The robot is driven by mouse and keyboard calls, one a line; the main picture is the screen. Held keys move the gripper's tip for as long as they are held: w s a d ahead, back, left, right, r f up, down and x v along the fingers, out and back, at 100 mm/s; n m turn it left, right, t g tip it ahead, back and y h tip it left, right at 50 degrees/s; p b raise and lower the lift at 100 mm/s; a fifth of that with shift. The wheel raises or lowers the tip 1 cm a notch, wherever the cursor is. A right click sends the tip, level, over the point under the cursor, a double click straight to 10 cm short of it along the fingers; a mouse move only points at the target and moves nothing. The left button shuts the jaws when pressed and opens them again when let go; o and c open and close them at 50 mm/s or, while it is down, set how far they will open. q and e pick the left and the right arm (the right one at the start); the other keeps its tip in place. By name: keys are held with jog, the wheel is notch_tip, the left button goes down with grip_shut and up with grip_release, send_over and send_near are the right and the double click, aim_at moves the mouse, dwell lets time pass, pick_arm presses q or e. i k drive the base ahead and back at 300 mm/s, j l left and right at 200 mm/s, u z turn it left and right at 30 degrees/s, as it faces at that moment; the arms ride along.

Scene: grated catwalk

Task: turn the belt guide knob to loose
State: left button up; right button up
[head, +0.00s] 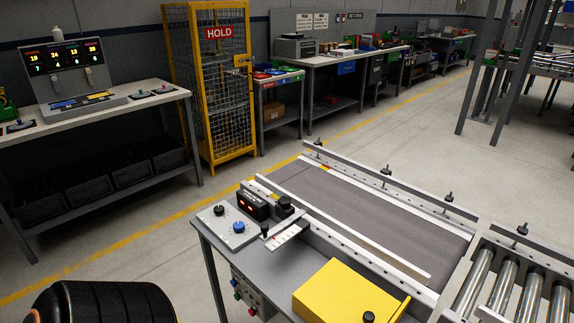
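A grey conveyor belt (370,207) runs between white side rails. Black guide-rail knobs (386,171) line the far rail. I cannot read which is the belt guide knob or its setting. Neither gripper is in view.
A yellow cover (347,292) stands on the near side of the conveyor table. Metal rollers (505,280) continue at right. A red-digit display (253,205) stands by the knobs. A yellow HOLD cage (211,85) and benches line the back wall. Open floor lies left of the conveyor.

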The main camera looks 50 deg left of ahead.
aim_at(285, 202)
jog(key=j+z, duration=0.15)
jog(key=j, duration=0.5)
jog(key=k+j+z, duration=0.1)
jog(key=j, duration=0.5)
jog(key=k+j+z, duration=0.15)
jog(key=j, duration=0.45)
jog(key=k+j, duration=0.1)
jog(key=j, duration=0.85)
jog(key=k+j, duration=0.15)
jog(key=j, duration=0.3)
jog(key=k+j, duration=0.1)
jog(key=j, duration=0.8)
jog(key=k+j+z, duration=0.1)
jog(key=j, duration=0.4)
